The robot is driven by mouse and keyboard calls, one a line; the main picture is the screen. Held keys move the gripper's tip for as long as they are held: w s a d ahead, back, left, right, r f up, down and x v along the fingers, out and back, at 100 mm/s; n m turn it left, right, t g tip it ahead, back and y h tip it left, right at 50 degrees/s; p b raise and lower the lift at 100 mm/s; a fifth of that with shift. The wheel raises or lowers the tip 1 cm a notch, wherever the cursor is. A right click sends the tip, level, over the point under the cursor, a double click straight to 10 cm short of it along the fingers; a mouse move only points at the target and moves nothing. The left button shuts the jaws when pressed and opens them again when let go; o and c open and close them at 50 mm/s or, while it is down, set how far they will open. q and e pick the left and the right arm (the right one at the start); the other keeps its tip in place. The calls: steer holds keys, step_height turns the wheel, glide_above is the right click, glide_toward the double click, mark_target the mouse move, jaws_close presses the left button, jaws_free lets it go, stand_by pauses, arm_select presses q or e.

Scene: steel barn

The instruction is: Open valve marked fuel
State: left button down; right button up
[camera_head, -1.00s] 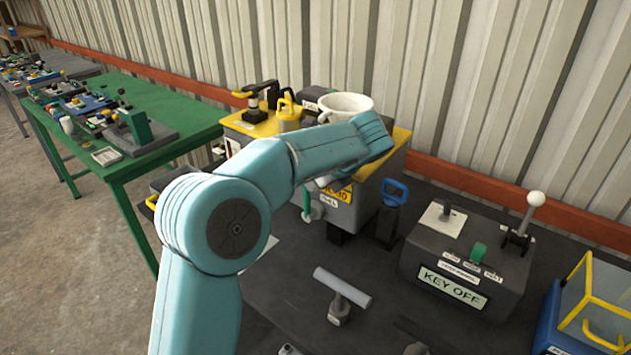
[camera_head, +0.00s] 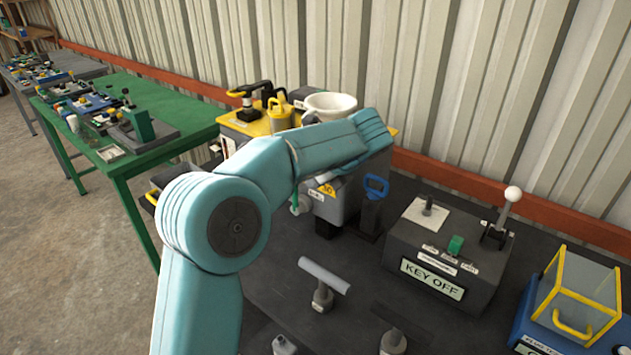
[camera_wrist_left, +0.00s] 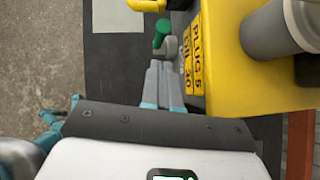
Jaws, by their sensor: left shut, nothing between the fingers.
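The valve has a green handle (camera_wrist_left: 161,32) and a grey round body (camera_wrist_left: 170,46) on the side of the yellow and grey machine (camera_wrist_left: 262,85). In the head view, the green handle (camera_head: 294,200) shows just below my left forearm, beside a small white label (camera_head: 316,195) too small to read surely. My left gripper (camera_wrist_left: 161,66) is shut and empty, its fingertips pointing at the valve and close below it in the wrist view. I cannot tell whether they touch it. My right gripper is not in view.
A white bowl (camera_head: 330,103) and a yellow can (camera_head: 280,115) top the machine. A blue-handled lever (camera_head: 375,190) stands to its right, then a "KEY OFF" box (camera_head: 432,278) and a yellow-framed case (camera_head: 580,290). A grey T-handle (camera_head: 323,278) stands in front.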

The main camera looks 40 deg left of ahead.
arm_select(q)
steer(key=a+v, duration=0.1)
steer(key=v, duration=0.7)
steer(key=shift+r, duration=0.5)
steer(key=shift+s+d, duration=0.2)
steer(key=shift+d, duration=0.1)
